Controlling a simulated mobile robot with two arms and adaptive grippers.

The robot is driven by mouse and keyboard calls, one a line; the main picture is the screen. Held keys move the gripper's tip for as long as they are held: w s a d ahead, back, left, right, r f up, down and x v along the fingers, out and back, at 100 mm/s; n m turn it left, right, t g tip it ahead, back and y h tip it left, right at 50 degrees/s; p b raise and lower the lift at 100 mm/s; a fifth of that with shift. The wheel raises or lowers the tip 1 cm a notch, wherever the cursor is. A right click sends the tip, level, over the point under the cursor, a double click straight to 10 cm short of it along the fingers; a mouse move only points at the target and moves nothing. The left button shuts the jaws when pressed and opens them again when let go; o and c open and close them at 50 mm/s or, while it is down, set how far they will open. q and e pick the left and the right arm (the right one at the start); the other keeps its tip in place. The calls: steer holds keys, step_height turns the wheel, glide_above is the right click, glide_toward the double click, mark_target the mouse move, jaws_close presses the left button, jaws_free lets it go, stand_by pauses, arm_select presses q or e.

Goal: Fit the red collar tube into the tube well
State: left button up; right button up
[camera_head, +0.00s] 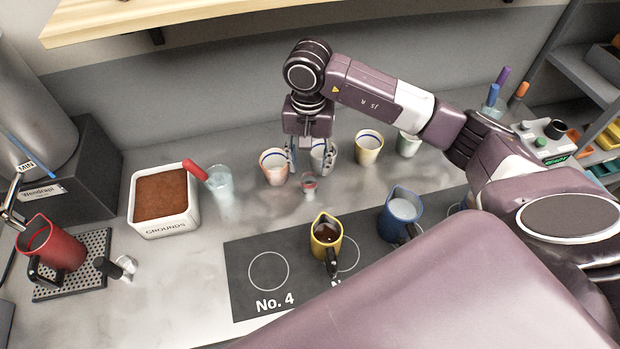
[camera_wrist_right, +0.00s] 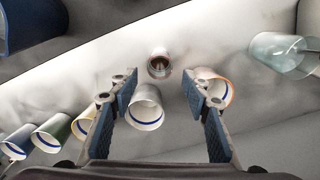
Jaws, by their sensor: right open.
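A small clear tube with a red collar (camera_head: 309,183) stands upright on the grey counter, in front of the row of cups. In the right wrist view the tube (camera_wrist_right: 158,64) shows just beyond the gap between my fingertips. My right gripper (camera_head: 308,158) is open and empty above and behind the tube; the right wrist view shows its two blue-padded fingers (camera_wrist_right: 160,88) spread apart. A white cup with a blue inner band (camera_wrist_right: 145,110) appears between the fingers there. I cannot make out the tube well for certain. My left gripper is not in view.
A pink-rimmed cup (camera_head: 274,166) stands close left of the tube, with a cream cup (camera_head: 369,147) to the right. A glass (camera_head: 219,182) and grounds box (camera_head: 165,227) are further left. Yellow (camera_head: 326,232) and blue (camera_head: 399,212) pitchers stand on the dark mat (camera_head: 300,262).

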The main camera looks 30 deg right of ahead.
mark_target(309, 185)
steer(key=shift+o, duration=0.2)
step_height(309, 185, up, 4)
steer(key=shift+f+b, duration=0.1)
steer(key=shift+b, duration=0.25)
steer(key=shift+o, duration=0.2)
step_height(309, 185, down, 12)
steer(key=m+b, duration=0.2)
steer(key=m, duration=0.7)
steer(key=shift+s+b, duration=0.1)
steer(key=shift+b, duration=0.2)
steer(key=shift+f, duration=0.45)
steer(key=shift+c, duration=0.2)
